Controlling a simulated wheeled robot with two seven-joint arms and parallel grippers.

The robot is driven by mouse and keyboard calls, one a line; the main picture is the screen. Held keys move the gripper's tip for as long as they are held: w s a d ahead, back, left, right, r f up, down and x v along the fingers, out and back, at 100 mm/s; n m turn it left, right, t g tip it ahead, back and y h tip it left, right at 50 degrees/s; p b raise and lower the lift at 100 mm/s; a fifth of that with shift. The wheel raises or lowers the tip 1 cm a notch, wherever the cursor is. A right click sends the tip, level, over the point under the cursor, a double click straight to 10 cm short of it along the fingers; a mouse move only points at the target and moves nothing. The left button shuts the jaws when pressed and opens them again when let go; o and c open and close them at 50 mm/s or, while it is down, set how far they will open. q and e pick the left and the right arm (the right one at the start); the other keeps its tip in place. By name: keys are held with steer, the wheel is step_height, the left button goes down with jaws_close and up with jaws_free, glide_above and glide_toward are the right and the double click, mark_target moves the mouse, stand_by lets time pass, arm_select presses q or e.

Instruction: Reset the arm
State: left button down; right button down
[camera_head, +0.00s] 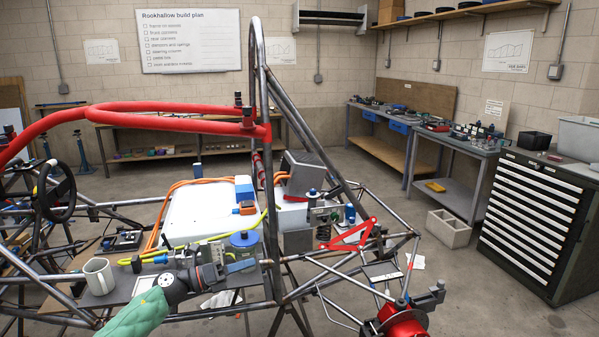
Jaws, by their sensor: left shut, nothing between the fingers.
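My left gripper (230,268) is at the lower middle of the head view, over the dark shelf board (128,283) on the near side of the tube chassis. Its arm comes in from the bottom left in a green sleeve. The fingers are shut with nothing held, and they point right, just below a blue round object (243,239). A white mug (99,276) stands on the board to the left of the gripper, apart from it. My right gripper is not in view.
The chassis tubes, a red padded bar (150,108) and an upright roll hoop (258,80) surround the work area. A white tank (205,212) lies behind the gripper. A red hub (403,320) is at lower right. Free floor lies before the drawer cabinet (535,222).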

arm_select(q)
steer(key=s+a+f+n+t+y, duration=0.2)
steer(key=s+f+n+y, duration=0.3)
steer(key=f+n, duration=0.5)
steer(key=s+a+f+n+t+y, duration=0.25)
steer(key=f+n+y, duration=0.35)
steer(key=f+n, duration=0.4)
steer(key=s+a+f+n+t+y, duration=0.1)
steer(key=s+f+n+t+y, duration=0.2)
steer(key=f+n+y, duration=0.55)
steer(key=s+d+f+n+g+h, duration=0.1)
steer(key=s+f+n+g, duration=0.3)
steer(key=s+f, duration=0.6)
steer(key=s+d+f+n+g, duration=0.1)
steer(key=s+f+n+g, duration=0.3)
steer(key=s+f, duration=0.5)
steer(key=s+g, duration=0.2)
steer(key=s, duration=0.3)
steer(key=shift+f+h, duration=0.35)
steer(key=shift+f, duration=0.05)
steer(key=c, duration=1.9)
jaws_free()
steer(key=s+d+f+n+g+h, duration=0.1)
steer(key=s+d+f+n+g, duration=0.1)
steer(key=s, duration=0.8)
steer(key=shift+f+g, duration=0.35)
steer(key=shift+g, duration=0.2)
steer(key=o, duration=0.4)
steer(key=shift+s, duration=0.25)
steer(key=shift+a, duration=0.1)
